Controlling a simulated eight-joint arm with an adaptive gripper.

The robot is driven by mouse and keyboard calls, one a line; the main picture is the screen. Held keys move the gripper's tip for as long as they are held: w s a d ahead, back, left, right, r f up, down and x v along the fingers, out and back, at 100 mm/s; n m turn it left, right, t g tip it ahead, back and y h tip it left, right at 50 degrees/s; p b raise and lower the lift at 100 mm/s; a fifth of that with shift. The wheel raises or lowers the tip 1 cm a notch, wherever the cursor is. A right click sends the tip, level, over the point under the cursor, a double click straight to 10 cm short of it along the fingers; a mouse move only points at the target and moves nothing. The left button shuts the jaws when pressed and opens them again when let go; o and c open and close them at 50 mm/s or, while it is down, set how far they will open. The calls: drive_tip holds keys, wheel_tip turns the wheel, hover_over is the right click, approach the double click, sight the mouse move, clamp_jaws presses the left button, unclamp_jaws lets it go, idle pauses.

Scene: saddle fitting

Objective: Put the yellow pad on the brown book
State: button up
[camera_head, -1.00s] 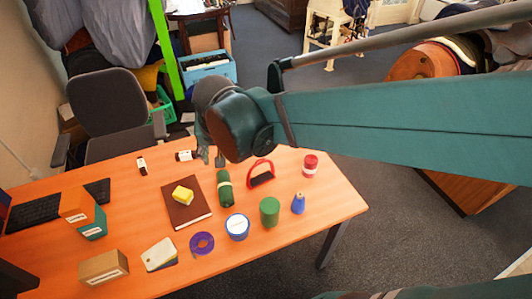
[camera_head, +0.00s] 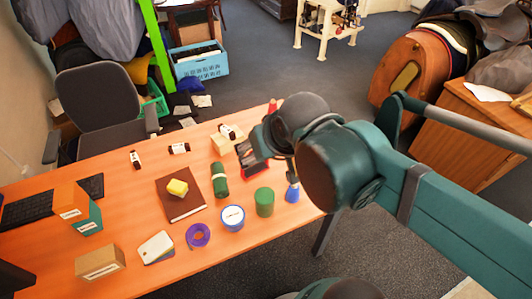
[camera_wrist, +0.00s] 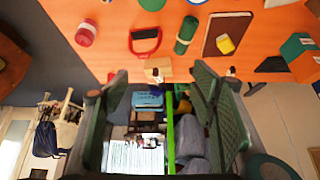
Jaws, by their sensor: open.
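The small yellow pad (camera_head: 177,188) lies on the brown book (camera_head: 185,209) on the orange desk, toward the book's upper left part. The pad (camera_wrist: 225,44) and the book (camera_wrist: 213,46) also show at the upper right of the wrist view. My gripper (camera_wrist: 163,105) is open, with its two green fingers spread wide and nothing between them. It is apart from the pad and book. In the head view my arm is to the right of the book, over the desk's right end, and mostly hides the fingers.
A wooden block (camera_head: 221,145) and red-handled item (camera_head: 252,160) are behind. Orange and teal boxes (camera_head: 88,219) stand left.

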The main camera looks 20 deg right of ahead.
drive_tip(key=shift+s+d, duration=0.4)
drive_tip(key=shift+s, duration=0.2)
